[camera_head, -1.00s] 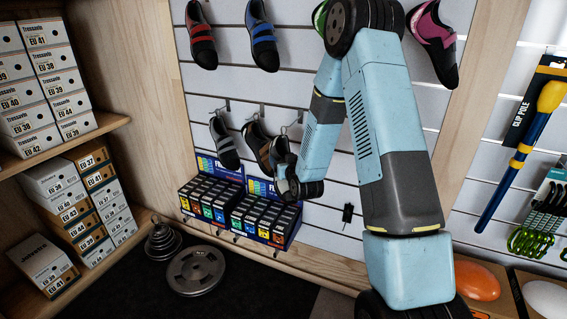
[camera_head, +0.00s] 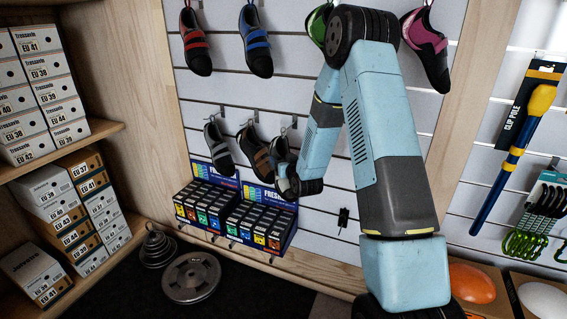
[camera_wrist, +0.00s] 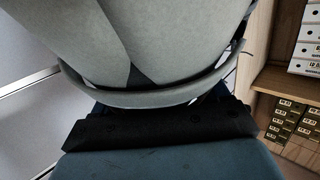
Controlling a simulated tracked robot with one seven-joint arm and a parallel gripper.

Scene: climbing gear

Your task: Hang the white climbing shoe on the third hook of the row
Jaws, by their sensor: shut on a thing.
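The white climbing shoe (camera_wrist: 180,45) fills the upper wrist view as a pale grey-white body with a strap, just above the dark jaw pad of my gripper (camera_wrist: 160,125). My gripper is shut on it. In the head view the shoe (camera_head: 282,149) shows small and partly covered by my wrist, right of the brown-black shoe. The third hook (camera_head: 294,121) is just above and slightly right of it. I cannot tell whether the shoe's loop is over the hook. My fingertips are hidden in the head view.
A grey shoe (camera_head: 218,148) and a brown-black shoe (camera_head: 254,151) hang on the first two hooks. Coloured shoes hang above. A display of small boxes (camera_head: 230,215) stands below. Shelves of shoe boxes (camera_head: 40,95) are at left, weight plates (camera_head: 191,277) on the floor.

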